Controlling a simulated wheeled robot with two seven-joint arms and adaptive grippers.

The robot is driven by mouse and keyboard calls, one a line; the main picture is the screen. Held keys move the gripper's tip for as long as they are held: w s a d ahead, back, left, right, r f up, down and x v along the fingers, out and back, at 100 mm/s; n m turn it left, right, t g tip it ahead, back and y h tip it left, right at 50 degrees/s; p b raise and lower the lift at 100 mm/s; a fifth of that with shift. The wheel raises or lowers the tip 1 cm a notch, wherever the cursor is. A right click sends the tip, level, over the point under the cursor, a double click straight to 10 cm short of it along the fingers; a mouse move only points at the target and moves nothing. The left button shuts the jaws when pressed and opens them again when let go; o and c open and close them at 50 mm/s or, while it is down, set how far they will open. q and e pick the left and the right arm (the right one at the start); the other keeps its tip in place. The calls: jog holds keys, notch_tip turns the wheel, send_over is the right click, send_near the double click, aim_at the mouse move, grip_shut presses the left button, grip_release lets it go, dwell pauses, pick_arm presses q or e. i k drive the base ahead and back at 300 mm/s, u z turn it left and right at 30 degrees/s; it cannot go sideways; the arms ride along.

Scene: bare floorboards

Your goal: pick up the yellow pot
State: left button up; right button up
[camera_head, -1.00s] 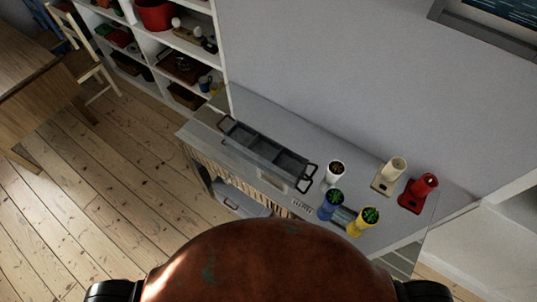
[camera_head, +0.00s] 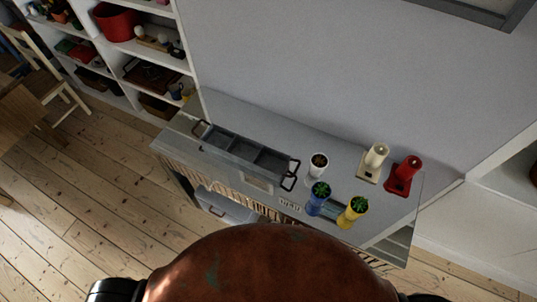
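The yellow pot (camera_head: 347,219) holds a green plant and stands near the front edge of the grey cabinet top, toward its right end. A blue pot (camera_head: 314,206) with a green plant stands just left of it. A white pot (camera_head: 318,168) stands behind the blue one. Neither of my grippers shows in the head view.
A grey divided tray (camera_head: 243,153) with handles fills the cabinet's left part. A cream candle holder (camera_head: 374,163) and a red one (camera_head: 402,177) stand at the back right. A white shelf (camera_head: 189,60) stands left, a chair (camera_head: 62,88) beyond. Floorboards (camera_head: 90,225) are clear.

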aim_at(358, 206)
jog(key=z, duration=2.55)
jog(key=k, duration=1.45)
jog(key=u, duration=1.75)
jog(key=i, duration=1)
